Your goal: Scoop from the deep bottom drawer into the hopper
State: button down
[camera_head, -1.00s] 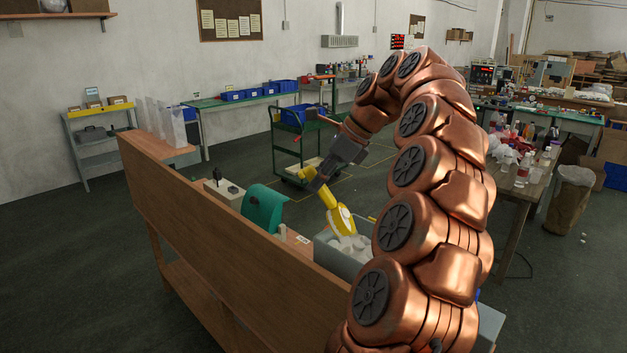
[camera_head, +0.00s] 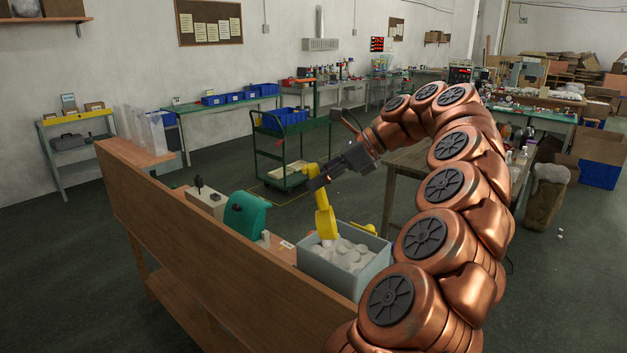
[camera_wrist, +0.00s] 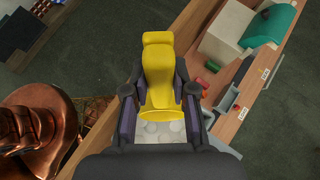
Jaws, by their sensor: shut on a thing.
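My gripper (camera_head: 318,184) is shut on a yellow scoop (camera_head: 324,214), which hangs steeply down from the fingers. In the wrist view the scoop (camera_wrist: 158,75) sits between the two dark fingers. Below it is a grey open bin (camera_head: 345,279) with several white rounded pieces (camera_head: 352,258). The scoop's lower end is at the bin's far left part, over or among the pieces; I cannot tell whether it touches them. I cannot make out a drawer or clearly identify the hopper.
A teal machine cover (camera_head: 245,214) and a beige box with a black knob (camera_head: 204,202) stand left of the bin. A long wooden panel (camera_head: 190,225) runs along the near side. Another yellow object (camera_head: 366,229) shows at the bin's right rim. A green cart (camera_head: 283,150) stands behind.

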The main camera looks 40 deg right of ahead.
jog(key=shift+s+d+r+t+y, duration=0.15)
jog(key=shift+s+d+t+y, duration=0.25)
jog(key=shift+s+d, duration=0.1)
jog(key=shift+s+d+r+t+y, duration=0.15)
jog(key=shift+s+d+t+y, duration=0.25)
jog(key=shift+s, duration=0.1)
dwell(0.5)
